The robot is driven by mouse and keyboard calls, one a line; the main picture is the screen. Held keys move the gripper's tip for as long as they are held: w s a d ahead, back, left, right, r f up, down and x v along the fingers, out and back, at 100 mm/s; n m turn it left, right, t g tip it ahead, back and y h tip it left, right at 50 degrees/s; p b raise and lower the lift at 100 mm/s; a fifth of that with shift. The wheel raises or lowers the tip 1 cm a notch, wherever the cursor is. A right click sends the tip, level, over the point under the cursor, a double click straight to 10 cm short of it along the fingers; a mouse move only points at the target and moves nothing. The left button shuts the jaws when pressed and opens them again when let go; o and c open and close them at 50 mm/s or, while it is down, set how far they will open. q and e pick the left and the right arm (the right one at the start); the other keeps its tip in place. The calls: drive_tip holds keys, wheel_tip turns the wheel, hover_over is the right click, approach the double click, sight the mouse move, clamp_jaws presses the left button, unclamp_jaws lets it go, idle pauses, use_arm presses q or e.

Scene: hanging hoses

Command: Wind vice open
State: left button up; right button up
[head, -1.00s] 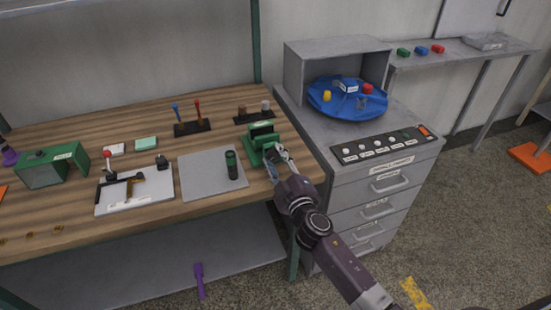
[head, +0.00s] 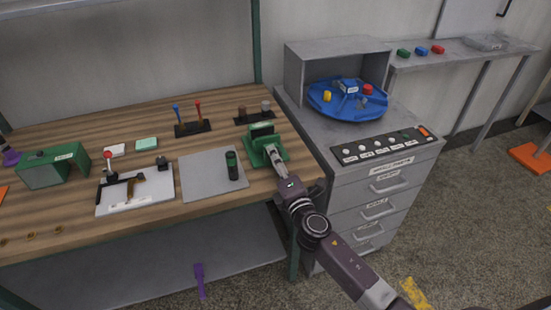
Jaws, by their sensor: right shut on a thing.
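The green vice (head: 261,142) stands near the right front end of the wooden bench. My right gripper (head: 275,159) is at the vice's front, on the side facing me. It is shut on the vice handle, which the fingers mostly hide. The vice jaws show as a dark slot at its top; how wide the gap is cannot be told well. My left gripper does not show clearly enough to point at.
A grey mat (head: 211,176) with a dark green cylinder (head: 232,165) lies left of the vice. A drawer cabinet (head: 377,190) stands close on the right, with a blue turntable (head: 345,112) on top.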

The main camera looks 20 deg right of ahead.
drive_tip(key=n, duration=0.3)
drive_tip(key=shift+n+p, duration=0.3)
drive_tip(key=shift+n, duration=0.1)
drive_tip(key=n+p, duration=0.1)
drive_tip(key=n, duration=0.3)
drive_tip(key=shift+n, duration=0.3)
drive_tip(key=n+p, duration=0.1)
drive_tip(key=n, duration=0.3)
drive_tip(key=shift+n+p, duration=0.3)
drive_tip(key=shift+p, duration=0.05)
drive_tip(key=n+p, duration=0.1)
drive_tip(key=n, duration=0.2)
drive_tip(key=shift+d+n+p, duration=0.1)
drive_tip(key=shift+n+p, duration=0.2)
drive_tip(key=n+p, duration=0.2)
drive_tip(key=n, duration=0.2)
drive_tip(key=n+p, duration=0.2)
drive_tip(key=n, duration=0.3)
drive_tip(key=n+p, duration=0.3)
drive_tip(key=n, duration=0.2)
drive_tip(key=shift+d, duration=0.1)
drive_tip(key=shift+n+p, duration=0.6)
drive_tip(key=shift+n, duration=1)
